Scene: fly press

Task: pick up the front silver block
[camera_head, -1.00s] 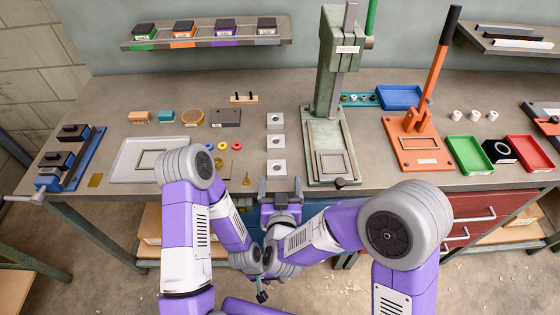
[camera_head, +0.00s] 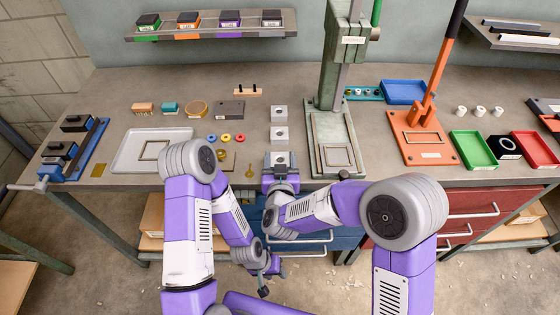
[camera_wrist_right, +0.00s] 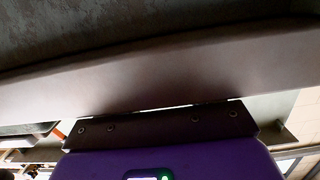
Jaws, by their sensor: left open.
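Three silver blocks stand in a column on the bench in the head view: the back one (camera_head: 279,112), the middle one (camera_head: 280,134) and the front silver block (camera_head: 280,156). My right gripper (camera_head: 280,164) is at the front block, with a finger on its left and right sides. The front block's near part is hidden by the gripper. I cannot tell whether the fingers touch it. My left gripper (camera_head: 268,281) is low in front of the bench, open and away from the blocks. The right wrist view shows neither the fingers nor a block clearly.
A green press (camera_head: 335,130) stands close to the right of the blocks. A dark grey block (camera_head: 230,109), coloured rings (camera_head: 226,138) and a brass pin (camera_head: 250,170) lie to the left. A white tray (camera_head: 125,160) is farther left. An orange lever press (camera_head: 422,140) is at right.

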